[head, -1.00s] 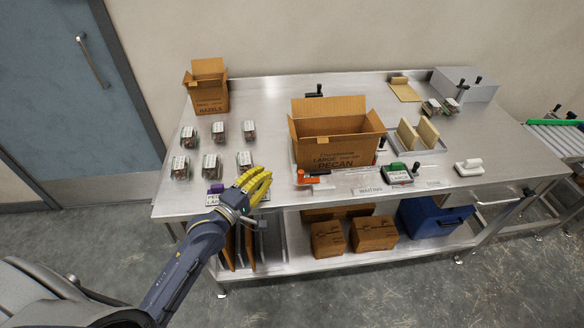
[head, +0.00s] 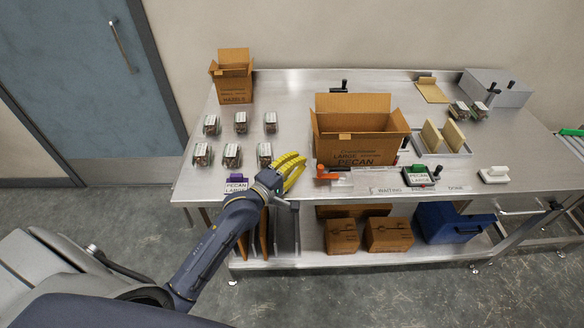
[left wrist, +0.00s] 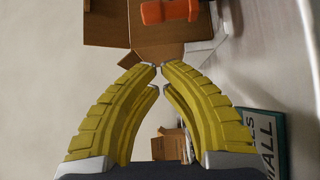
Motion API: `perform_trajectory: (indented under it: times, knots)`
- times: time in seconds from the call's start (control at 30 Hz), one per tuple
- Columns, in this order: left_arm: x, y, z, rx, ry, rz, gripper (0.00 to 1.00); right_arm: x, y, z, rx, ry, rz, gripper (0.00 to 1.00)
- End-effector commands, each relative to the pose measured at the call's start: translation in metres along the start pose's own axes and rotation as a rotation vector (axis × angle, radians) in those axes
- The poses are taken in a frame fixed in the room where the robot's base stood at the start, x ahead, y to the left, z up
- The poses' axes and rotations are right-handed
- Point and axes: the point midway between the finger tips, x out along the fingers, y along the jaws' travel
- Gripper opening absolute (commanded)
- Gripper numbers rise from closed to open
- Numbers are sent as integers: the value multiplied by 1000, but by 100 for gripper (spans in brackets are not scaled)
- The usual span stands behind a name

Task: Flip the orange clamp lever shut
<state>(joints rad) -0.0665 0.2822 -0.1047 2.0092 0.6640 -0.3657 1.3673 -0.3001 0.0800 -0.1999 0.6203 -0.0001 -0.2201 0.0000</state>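The orange clamp lever (head: 326,173) is at the table's front edge, just in front of the large open PECAN box (head: 357,148). In the left wrist view the orange lever (left wrist: 170,11) is at the top edge, partly cut off, beyond my fingertips. My left gripper (head: 303,160), with yellow ribbed fingers, is just left of the lever. A gap shows between them in the wrist view. Its fingertips (left wrist: 160,68) come together with only a sliver between them and hold nothing. How far the lever is swung is too small to tell. My right gripper is out of view.
Several clear packs (head: 232,154) stand left of the box, behind my left gripper. A tray (head: 458,152) holds upright tan boards.

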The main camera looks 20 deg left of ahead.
Motion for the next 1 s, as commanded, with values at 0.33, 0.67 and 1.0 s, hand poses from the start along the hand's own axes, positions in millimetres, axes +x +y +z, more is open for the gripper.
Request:
perform_trajectory:
  times: [0.33,0.67,1.0]
  knots:
    - [52,1,0,0,-1,1,0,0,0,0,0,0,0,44]
    - [30,0,26,-2,-1,0,0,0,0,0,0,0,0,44]
    - [25,0,32,-1,0,0,0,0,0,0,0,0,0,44]
